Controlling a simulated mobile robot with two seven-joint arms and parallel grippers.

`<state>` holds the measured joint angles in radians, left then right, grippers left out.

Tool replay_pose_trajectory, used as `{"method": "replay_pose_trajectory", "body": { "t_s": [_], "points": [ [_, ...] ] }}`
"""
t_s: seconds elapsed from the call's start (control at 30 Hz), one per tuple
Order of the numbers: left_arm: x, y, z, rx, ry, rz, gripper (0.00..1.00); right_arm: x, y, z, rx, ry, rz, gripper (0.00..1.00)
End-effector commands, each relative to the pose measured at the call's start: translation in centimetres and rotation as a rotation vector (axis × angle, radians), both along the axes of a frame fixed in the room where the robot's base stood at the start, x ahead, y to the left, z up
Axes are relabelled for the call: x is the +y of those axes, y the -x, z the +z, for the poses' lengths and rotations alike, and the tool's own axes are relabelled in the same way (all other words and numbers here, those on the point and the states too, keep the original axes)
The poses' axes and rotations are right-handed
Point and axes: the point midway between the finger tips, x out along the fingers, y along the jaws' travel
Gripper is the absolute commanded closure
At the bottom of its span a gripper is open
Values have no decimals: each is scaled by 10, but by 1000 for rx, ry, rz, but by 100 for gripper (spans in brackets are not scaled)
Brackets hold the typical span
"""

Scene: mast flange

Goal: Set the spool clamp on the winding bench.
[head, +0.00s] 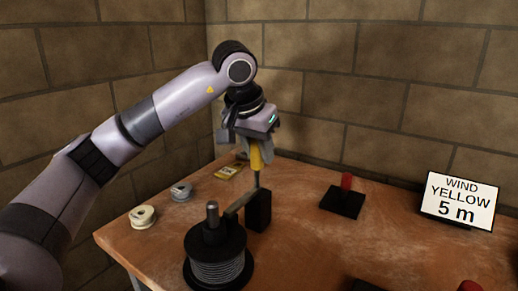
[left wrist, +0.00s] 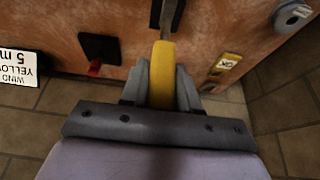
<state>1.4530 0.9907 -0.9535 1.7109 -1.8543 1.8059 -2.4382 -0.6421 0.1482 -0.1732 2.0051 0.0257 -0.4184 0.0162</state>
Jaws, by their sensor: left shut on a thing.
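The spool clamp's yellow handle (head: 256,160) stands near upright in the head view and fills the middle of the left wrist view (left wrist: 162,76). My left gripper (head: 255,148) is shut on it from above. Below the handle are a grey lever (head: 239,201) and a black block (head: 258,212) on the bench. Whether the lever touches the spool is unclear. The winding bench (head: 305,235) has a worn orange-brown top. My right gripper is out of view.
A red-handled switch on a black base (head: 344,202) stands right of the clamp. A sign (head: 459,201) reads "WIND YELLOW 5 m". White (head: 143,217) and grey (head: 181,191) small reels and a yellow tag (head: 229,172) lie left. A red knob (head: 470,286) is cut off at bottom right. Brick walls close the back.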

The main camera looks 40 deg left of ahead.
Motion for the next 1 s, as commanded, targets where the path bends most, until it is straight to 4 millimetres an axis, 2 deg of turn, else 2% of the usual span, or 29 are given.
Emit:
{"method": "replay_pose_trajectory", "body": {
  "t_s": [0.17,0.43,0.57,0.8,1.0],
  "points": [
    [0,-1,2,13,2,1,100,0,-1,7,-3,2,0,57],
    [1,-9,6,93,11,2,100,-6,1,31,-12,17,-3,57],
    [2,-15,7,159,18,2,100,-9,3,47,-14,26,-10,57],
    [2,-27,2,292,34,3,100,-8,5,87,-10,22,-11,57],
    [4,-36,-6,390,45,4,100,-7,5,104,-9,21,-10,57]
  ]
}}
